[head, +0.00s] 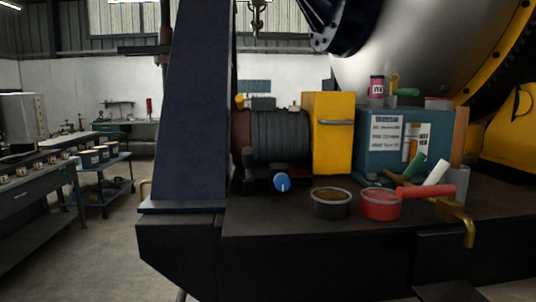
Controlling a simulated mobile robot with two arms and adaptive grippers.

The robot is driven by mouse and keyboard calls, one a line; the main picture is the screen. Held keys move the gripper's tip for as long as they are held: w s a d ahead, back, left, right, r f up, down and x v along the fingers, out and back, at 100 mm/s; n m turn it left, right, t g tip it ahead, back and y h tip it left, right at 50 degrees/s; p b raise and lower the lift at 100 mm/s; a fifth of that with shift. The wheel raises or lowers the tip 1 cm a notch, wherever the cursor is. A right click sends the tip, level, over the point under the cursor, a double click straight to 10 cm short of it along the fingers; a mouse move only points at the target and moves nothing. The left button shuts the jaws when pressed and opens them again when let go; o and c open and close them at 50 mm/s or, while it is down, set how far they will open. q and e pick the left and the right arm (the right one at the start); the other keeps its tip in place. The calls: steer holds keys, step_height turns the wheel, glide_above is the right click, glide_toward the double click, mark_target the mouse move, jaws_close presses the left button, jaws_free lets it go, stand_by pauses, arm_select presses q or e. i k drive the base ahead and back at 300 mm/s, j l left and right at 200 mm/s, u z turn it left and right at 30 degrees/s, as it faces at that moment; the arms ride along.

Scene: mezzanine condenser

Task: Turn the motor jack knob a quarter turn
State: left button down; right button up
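A round blue knob (282,182) with a small light mark on its lower face sits at the front of a dark block, low in front of the motor (279,134). I take it to be the motor jack knob. The motor has a dark ribbed body and stands on the dark platform between a navy upright and a yellow box. Nothing touches the knob. Neither of my grippers is in the head view.
Two round tubs, one dark (331,203) and one red (380,203), stand right of the knob. A red-handled brass piece (459,212) overhangs the platform edge. The yellow box (328,135) and navy upright (188,110) flank the motor. Space before the knob looks clear.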

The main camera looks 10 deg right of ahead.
mark_target(283, 182)
steer(key=k+l+u, duration=0.2)
steer(key=u, duration=0.25)
steer(key=k+l+u, duration=0.2)
steer(key=u, duration=0.3)
steer(key=k+l, duration=0.05)
